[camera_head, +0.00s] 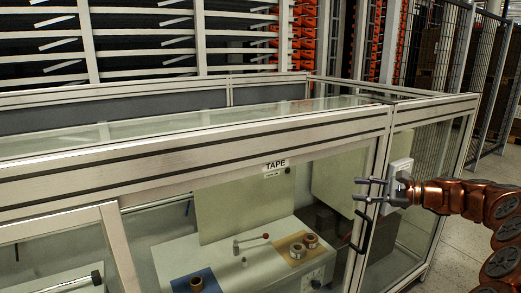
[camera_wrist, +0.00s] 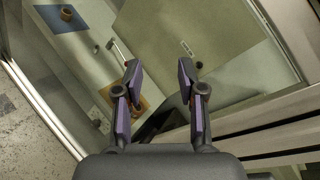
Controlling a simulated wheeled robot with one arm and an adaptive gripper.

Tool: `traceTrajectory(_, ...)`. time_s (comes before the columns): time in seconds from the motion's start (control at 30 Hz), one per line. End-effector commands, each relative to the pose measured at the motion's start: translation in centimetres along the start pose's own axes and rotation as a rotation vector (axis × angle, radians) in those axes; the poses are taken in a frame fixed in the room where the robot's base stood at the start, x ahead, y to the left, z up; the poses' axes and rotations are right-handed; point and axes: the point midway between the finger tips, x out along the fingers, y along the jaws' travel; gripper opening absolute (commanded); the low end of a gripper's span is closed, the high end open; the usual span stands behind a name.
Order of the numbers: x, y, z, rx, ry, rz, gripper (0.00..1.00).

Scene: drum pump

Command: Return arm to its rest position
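My gripper (camera_head: 364,190) is at the right in the head view, at the front corner post of the glass enclosure (camera_head: 250,150), just above a black door handle (camera_head: 362,232). I cannot tell whether the fingers touch the frame. Its two fingers stand apart with nothing between them. The wrist view also shows the open fingers (camera_wrist: 159,75), with the inside of the enclosure beyond them. My copper-coloured arm (camera_head: 450,196) reaches in from the right edge.
Inside the enclosure, a white bench (camera_head: 250,268) carries a blue pad (camera_head: 180,285), an orange pad (camera_head: 283,245) with ring-shaped parts, and a lever (camera_head: 250,240). A dark mesh fence (camera_head: 455,50) stands behind at right. Pale floor (camera_head: 482,166) is partly visible.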

Motion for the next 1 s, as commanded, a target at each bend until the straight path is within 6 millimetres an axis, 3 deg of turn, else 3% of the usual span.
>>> traceTrajectory(0.03,1.2,0.3,3.0,-0.03,-0.01,0.052,0.4)
traceTrajectory(0.1,2.7,1.4,6.0,-0.074,-0.018,0.119,0.4)
traceTrajectory(0.3,5.7,6.0,13.8,-0.206,-0.031,0.322,0.4)
traceTrajectory(0.47,6.4,10.1,19.2,-0.322,-0.033,0.484,0.4)
traceTrajectory(0.6,6.0,14.0,23.0,-0.425,-0.027,0.626,0.4)
traceTrajectory(0.77,4.4,18.2,26.5,-0.543,-0.012,0.786,0.4)
traceTrajectory(1.0,0.0,24.0,30.1,-0.713,0.016,1.024,0.4)
